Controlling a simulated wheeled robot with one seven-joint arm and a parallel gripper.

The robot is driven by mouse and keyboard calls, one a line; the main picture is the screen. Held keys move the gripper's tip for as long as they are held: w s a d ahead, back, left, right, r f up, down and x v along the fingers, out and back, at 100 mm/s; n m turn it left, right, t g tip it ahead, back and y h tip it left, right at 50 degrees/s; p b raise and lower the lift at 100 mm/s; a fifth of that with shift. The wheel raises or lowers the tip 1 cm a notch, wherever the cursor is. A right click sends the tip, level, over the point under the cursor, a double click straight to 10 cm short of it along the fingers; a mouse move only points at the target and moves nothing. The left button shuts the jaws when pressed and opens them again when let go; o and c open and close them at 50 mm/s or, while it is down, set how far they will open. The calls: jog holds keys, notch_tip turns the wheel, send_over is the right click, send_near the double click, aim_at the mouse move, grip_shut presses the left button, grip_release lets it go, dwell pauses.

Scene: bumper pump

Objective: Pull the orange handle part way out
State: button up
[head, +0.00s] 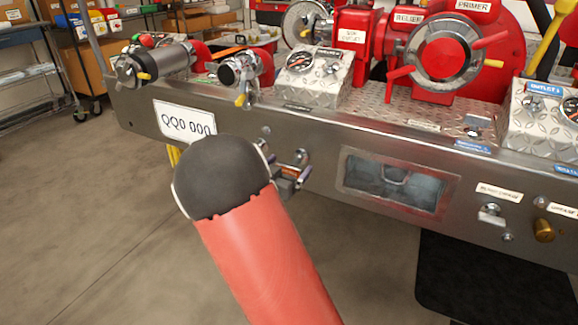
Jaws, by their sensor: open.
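My gripper (298,172) shows only in part, beyond the black rounded end of my red arm, close to the front face of the steel bumper (258,122). Its fingers are apart. A small round metal fitting (265,131) sits on the bumper just above the gripper. I cannot tell whether one is the task's handle.
A framed window (393,183) is right of my gripper, with a small valve (491,212) and a brass knob (543,231) further right. A white plate (184,121) is on the left. Hose fittings (155,64) lie on top. The floor in front is clear.

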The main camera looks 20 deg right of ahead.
jog(key=v, duration=0.7)
jog(key=shift+w, duration=0.15)
jog(key=s+a+r+n+y, duration=0.7)
jog(key=s+a+y, duration=0.3)
jog(key=y, duration=0.6)
jog(key=s+f+n+g+h, duration=0.1)
jog(key=s+n+g, duration=0.2)
jog(key=s, duration=1.5)
jog(key=shift+s+d+f+g+h, duration=0.2)
jog(key=shift+d+g+h, duration=0.25)
jog(key=shift+g, duration=0.75)
jog(key=shift+r, duration=0.1)
